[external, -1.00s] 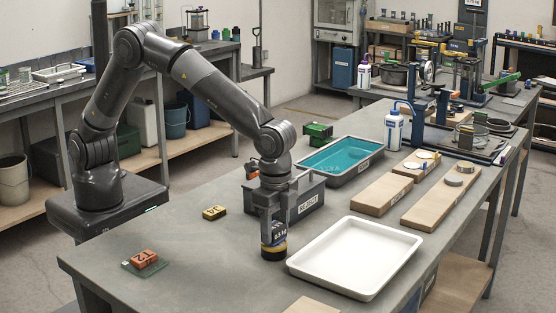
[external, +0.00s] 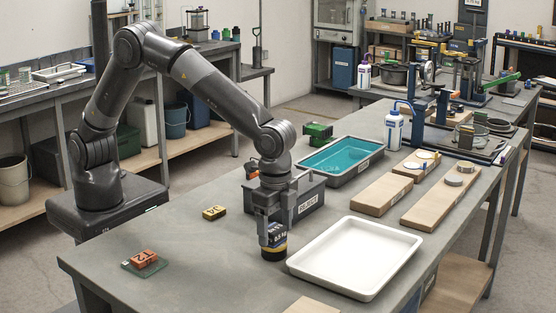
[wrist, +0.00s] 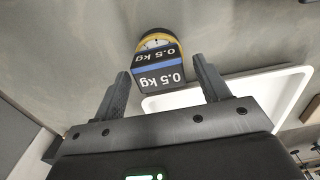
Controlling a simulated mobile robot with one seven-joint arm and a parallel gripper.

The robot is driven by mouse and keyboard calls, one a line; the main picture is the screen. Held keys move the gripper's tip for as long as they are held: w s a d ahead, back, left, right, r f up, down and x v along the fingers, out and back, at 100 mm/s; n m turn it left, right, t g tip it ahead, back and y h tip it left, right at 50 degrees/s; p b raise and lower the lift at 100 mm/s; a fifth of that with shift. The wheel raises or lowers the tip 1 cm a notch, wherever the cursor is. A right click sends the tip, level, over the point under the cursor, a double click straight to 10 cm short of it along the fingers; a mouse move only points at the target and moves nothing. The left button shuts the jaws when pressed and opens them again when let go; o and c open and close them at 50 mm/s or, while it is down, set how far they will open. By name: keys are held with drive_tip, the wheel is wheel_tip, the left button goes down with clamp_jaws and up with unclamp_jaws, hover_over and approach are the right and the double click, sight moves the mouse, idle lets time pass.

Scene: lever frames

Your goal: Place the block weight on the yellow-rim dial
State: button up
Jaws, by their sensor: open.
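The block weight (external: 275,238) is dark with a blue stripe and marked 0.5 kg. It rests on the yellow-rim dial (external: 273,256), which lies on the bench left of the white tray. In the wrist view the weight (wrist: 158,76) stands against the dial's pale face (wrist: 153,41) and hides much of it. My gripper (external: 275,224) points down over the weight and is open. In the wrist view its two fingers (wrist: 162,70) lie on either side of the weight, with a gap on each side.
The white tray (external: 408,238) is close on the right. A grey REJECT bin (external: 310,203) stands just behind. An orange block (external: 144,257) on a green mat and a yellow block (external: 213,213) lie to the left. The bench between them is clear.

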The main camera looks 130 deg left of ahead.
sight(275, 228)
wheel_tip(275, 228, up, 12)
drive_tip(key=f, duration=0.1)
drive_tip(key=s+r+t, duration=0.1)
drive_tip(key=s+r, duration=0.7)
drive_tip(key=s+d+r+t, duration=0.2)
drive_tip(key=s+r, duration=0.2)
drive_tip(key=s, duration=0.7)
drive_tip(key=s+d+f+t, duration=0.1)
drive_tip(key=s+f, duration=0.1)
drive_tip(key=s, duration=0.8)
drive_tip(key=s+d+f+t, duration=0.1)
drive_tip(key=s+f, duration=0.1)
drive_tip(key=s, duration=0.8)
drive_tip(key=shift+s+d+f+t, duration=0.2)
drive_tip(key=shift+d+f+t, duration=0.05)
drive_tip(key=shift+f+t, duration=0.1)
